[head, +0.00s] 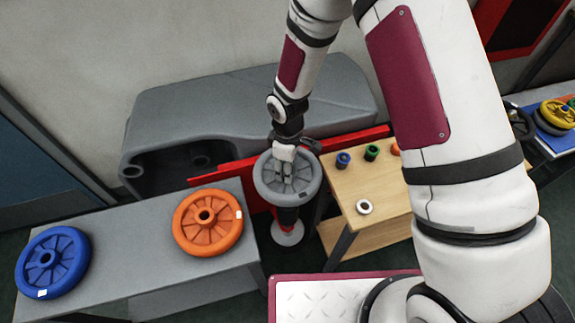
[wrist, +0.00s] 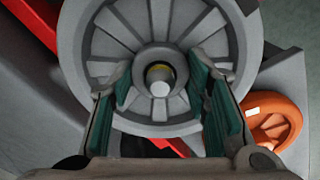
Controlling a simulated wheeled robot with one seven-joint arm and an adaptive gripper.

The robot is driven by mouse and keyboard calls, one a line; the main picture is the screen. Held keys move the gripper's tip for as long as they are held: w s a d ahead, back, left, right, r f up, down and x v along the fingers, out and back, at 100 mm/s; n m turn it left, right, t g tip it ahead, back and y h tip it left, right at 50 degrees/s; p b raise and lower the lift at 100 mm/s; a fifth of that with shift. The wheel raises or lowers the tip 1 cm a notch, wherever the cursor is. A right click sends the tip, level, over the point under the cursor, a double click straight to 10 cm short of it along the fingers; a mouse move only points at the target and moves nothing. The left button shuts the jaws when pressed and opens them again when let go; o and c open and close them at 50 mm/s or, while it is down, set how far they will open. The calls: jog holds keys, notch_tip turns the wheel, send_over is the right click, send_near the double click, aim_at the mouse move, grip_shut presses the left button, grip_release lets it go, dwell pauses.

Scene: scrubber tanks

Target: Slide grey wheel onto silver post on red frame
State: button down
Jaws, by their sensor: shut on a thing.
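The grey wheel (head: 268,180) is held below my gripper (head: 284,168) in the head view, beside the red frame (head: 234,171). In the wrist view the wheel (wrist: 99,40) faces the camera, with the green-padded fingers of my gripper (wrist: 160,78) on either side of its hub. My gripper is shut on the wheel. The round silver end of the post (wrist: 160,88) shows in the hub's hole, with a dark and yellowish ring around it. The red frame (wrist: 32,22) runs behind the wheel. How far the wheel sits along the post is hidden.
A grey bench (head: 150,262) at the left holds an orange wheel (head: 186,232) and a blue wheel (head: 70,262). A wooden table (head: 385,200) with small coloured rings stands close right of the grey wheel. A large grey tank (head: 230,105) is behind.

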dwell(0.3)
jog(key=c, duration=0.8)
grip_release()
jog(key=shift+r, duration=0.15)
jog(key=shift+r, duration=0.7)
jog(key=shift+r+p, duration=0.45)
jog(key=shift+r, duration=0.25)
jog(key=shift+r+p, duration=0.95)
jog(key=shift+r, duration=2.5)
jog(key=shift+s, duration=0.15)
